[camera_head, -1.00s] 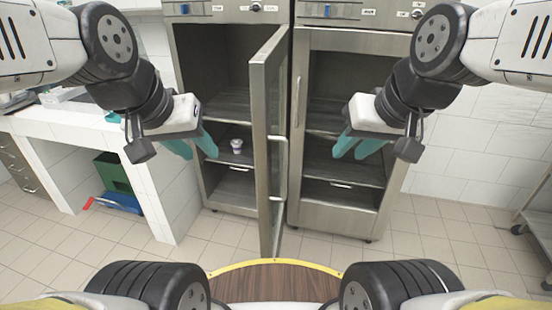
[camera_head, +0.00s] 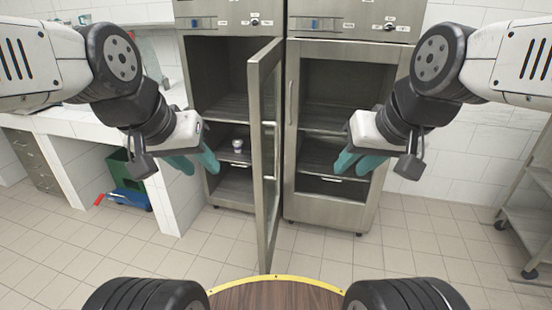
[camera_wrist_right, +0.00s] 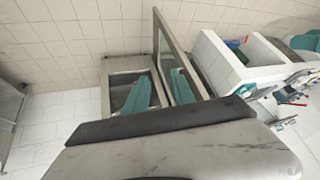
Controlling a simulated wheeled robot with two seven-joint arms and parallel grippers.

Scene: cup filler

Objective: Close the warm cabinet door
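The left steel cabinet (camera_head: 218,66) stands ahead with its glass door (camera_head: 264,150) swung wide open toward me. A vertical handle (camera_head: 276,150) shows on the door. A small white cup (camera_head: 237,145) sits on a shelf inside. My left gripper (camera_head: 194,164) has teal fingers spread apart and empty; in the picture it is left of the door, in front of the cabinet opening. My right gripper (camera_head: 358,163) is open and empty, right of the door in front of the right cabinet (camera_head: 326,208). Its teal fingers also show apart in the right wrist view (camera_wrist_right: 160,92). Neither gripper appears to touch the door.
The right cabinet's door looks shut. A white counter (camera_head: 90,125) is at the left, with green and blue bins (camera_head: 128,190) beneath it. A metal trolley (camera_head: 530,205) stands at the far right. Tiled floor between me and the cabinets is clear.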

